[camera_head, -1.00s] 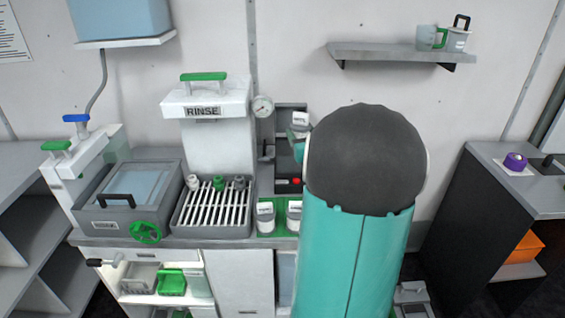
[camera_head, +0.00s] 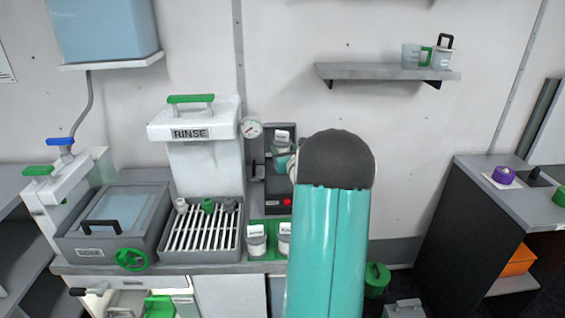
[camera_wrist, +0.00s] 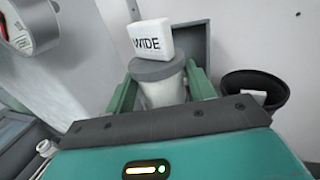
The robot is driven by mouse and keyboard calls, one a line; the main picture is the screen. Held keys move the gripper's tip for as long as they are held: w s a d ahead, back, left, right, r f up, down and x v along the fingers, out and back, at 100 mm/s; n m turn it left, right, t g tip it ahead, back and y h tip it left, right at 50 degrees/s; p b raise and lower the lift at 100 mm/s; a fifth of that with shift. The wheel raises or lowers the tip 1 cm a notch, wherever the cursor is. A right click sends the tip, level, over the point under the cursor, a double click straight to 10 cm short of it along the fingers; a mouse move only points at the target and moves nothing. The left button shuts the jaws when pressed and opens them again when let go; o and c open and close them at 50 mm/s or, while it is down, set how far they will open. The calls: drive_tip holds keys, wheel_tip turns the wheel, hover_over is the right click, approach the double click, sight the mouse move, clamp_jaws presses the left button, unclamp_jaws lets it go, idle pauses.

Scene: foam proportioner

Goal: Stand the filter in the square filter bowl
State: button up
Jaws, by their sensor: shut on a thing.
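My gripper (camera_wrist: 163,84) is shut on a white cylinder with a grey top and a white tag reading "WIDE", which I take to be the filter (camera_wrist: 160,90). It is held upright between the teal fingers. In the head view my gripper (camera_head: 285,162) is in front of the dark upright unit (camera_head: 279,199), mostly hidden by my arm. A white tagged piece (camera_head: 281,138) shows just above it there. In the wrist view a dark round bowl (camera_wrist: 235,82) with a white tag stands right of the held cylinder, apart from it. I cannot pick out the square filter bowl for sure.
White tagged jars (camera_head: 257,240) stand on a green mat left of my arm. A slatted grey tray (camera_head: 203,240) with small nozzles lies further left, below the RINSE unit (camera_head: 192,134). A gauge (camera_head: 250,128) sticks out beside the dark unit. A wall shelf (camera_head: 385,72) is upper right.

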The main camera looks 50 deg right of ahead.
drive_tip(key=shift+w+d+f, duration=0.4)
drive_tip(key=shift+f, duration=0.25)
drive_tip(key=shift+w+d+f, duration=0.35)
drive_tip(key=shift+w+f, duration=0.05)
drive_tip(key=shift+f, duration=0.2)
drive_tip(key=shift+w+d+f, duration=0.1)
drive_tip(key=shift+w+f, duration=0.05)
drive_tip(key=shift+f, duration=1.55)
drive_tip(key=shift+f, duration=0.55)
drive_tip(key=shift+f, duration=0.1)
drive_tip(key=o, duration=1)
